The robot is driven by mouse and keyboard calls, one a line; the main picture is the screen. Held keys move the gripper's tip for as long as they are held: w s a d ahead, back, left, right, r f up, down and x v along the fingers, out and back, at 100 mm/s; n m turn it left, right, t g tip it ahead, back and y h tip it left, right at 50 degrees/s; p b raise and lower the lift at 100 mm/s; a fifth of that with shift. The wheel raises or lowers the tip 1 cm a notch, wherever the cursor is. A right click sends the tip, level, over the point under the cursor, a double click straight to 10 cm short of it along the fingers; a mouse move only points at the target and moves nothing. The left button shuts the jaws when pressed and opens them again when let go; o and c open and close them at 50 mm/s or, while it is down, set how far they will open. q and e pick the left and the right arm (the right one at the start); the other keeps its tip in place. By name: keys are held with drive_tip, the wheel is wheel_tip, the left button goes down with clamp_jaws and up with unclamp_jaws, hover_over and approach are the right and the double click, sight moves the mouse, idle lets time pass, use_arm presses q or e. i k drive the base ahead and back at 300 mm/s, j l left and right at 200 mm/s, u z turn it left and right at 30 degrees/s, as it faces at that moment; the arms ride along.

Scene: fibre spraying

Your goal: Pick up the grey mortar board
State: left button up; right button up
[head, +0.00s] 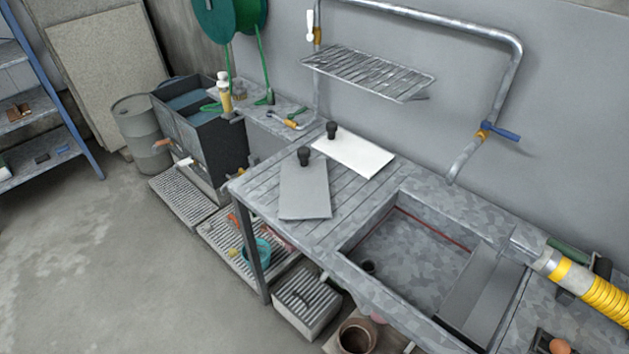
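The grey mortar board (304,190) lies flat on the slatted drainboard (339,203) left of the sink. A black knob-like handle stands at its far end. A white board (355,154) with a similar black handle lies just behind it to the right; the two are close together, and I cannot tell whether they touch. Neither of my grippers shows in the head view.
The sink basin (412,258) opens right of the drainboard. A wire rack (368,72) hangs on the wall above, and a pipe (512,75) with a blue-handled valve runs beside it. A yellow hose (605,298) lies at the right. Open floor (110,270) is at the left.

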sight(305, 190)
drive_tip(key=u, duration=0.2)
drive_tip(key=i+j+z, duration=0.15)
drive_tip(key=j+z, duration=0.3)
drive_tip(key=i+j+z, duration=0.15)
drive_tip(key=z, duration=0.3)
drive_tip(key=j+z, duration=0.45)
